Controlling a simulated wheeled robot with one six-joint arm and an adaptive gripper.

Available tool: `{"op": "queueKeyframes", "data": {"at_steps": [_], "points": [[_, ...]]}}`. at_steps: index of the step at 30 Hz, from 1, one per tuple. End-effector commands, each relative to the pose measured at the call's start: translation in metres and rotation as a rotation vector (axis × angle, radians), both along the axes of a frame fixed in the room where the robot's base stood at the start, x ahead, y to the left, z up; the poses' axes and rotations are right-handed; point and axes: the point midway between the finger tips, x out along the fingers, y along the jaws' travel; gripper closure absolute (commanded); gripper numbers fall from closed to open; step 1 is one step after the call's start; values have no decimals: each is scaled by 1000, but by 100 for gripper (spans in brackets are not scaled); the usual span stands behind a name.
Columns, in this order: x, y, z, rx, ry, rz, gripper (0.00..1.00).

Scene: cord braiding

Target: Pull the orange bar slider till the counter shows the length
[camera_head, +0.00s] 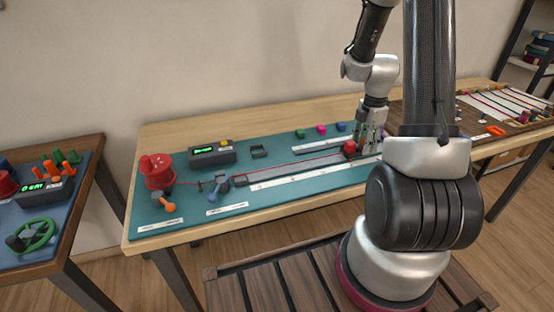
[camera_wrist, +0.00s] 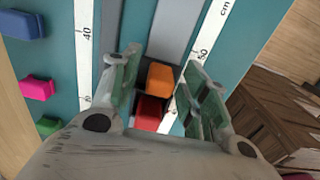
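In the wrist view an orange block (camera_wrist: 160,77), likely the orange bar slider, sits on a dark carriage on a grey track between two white rulers (camera_wrist: 86,45). A red block (camera_wrist: 150,112) is right beside it. My gripper (camera_wrist: 163,70) is open, its green-padded fingers on both sides of the orange block with gaps visible. In the head view my gripper (camera_head: 370,135) is low at the track's right end, beside the red block (camera_head: 350,147); the orange block cannot be made out there. The counter (camera_head: 212,154) has a lit green display, too small to read.
A red cord spool (camera_head: 157,170) stands at the mat's left, near orange and blue levers (camera_head: 218,188). Green, pink and blue blocks (camera_head: 321,129) lie along the back. A side table (camera_head: 60,250) with another display is at left; a cord board (camera_head: 500,105) is at right.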

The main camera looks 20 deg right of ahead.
Motion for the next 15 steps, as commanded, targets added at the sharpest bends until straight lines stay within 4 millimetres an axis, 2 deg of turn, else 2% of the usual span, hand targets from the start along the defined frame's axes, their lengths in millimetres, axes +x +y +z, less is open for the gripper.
{"op": "queueKeyframes", "data": {"at_steps": [15], "points": [[1, 0, 57, -1, -4, 0, 57]]}}
